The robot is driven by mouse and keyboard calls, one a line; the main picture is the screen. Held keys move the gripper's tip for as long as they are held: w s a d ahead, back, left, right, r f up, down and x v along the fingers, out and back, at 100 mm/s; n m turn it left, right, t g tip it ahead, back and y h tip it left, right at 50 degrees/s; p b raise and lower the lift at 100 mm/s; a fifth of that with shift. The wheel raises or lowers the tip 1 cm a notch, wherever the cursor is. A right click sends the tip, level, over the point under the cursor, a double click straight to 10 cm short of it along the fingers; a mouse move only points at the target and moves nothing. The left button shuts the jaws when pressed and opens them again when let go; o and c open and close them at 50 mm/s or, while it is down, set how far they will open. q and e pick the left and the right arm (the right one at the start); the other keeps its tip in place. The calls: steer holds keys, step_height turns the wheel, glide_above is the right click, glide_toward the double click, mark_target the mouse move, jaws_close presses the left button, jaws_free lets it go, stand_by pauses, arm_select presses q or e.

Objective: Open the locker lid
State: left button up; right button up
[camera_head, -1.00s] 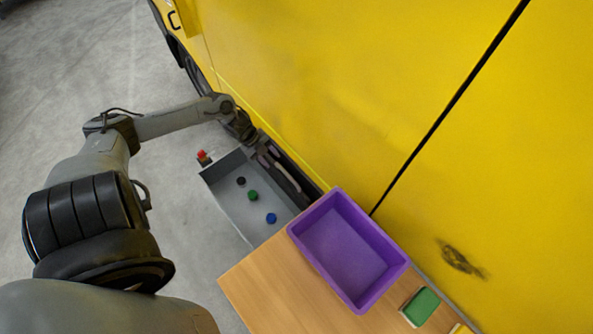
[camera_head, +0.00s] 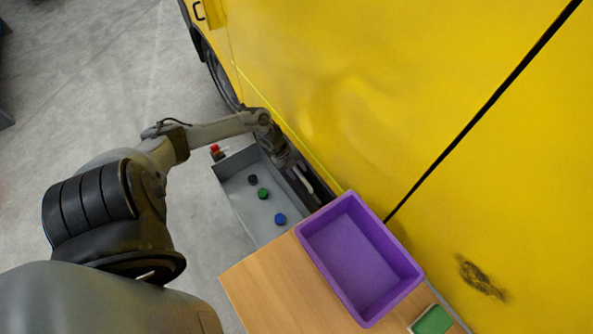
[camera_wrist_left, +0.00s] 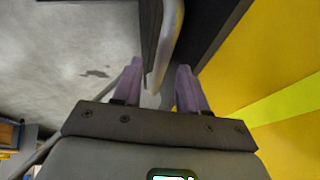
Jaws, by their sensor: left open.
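The grey locker (camera_head: 264,213) stands against the yellow wall, and its inside shows from above. A dark upright panel, which looks like its lid (camera_head: 318,184), stands along the wall side. My left gripper (camera_head: 303,178) is over that side of the locker, its fingers apart and pale. In the left wrist view the open fingers (camera_wrist_left: 160,68) have a rounded grey bar (camera_wrist_left: 165,48) running between them, nearer the left finger. I cannot tell whether they touch it. My right gripper is not in view.
Black (camera_head: 253,180), green (camera_head: 263,193) and blue (camera_head: 280,219) round pieces lie in the locker. A red-topped object (camera_head: 216,151) is by its far corner. A purple bin (camera_head: 310,252) stands on a wooden table (camera_head: 262,292), with a green-topped block (camera_head: 433,321) beside it.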

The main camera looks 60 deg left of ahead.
arm_select(q)
steer(key=shift+f, duration=0.1)
steer(key=shift+c, duration=0.3)
jaws_close()
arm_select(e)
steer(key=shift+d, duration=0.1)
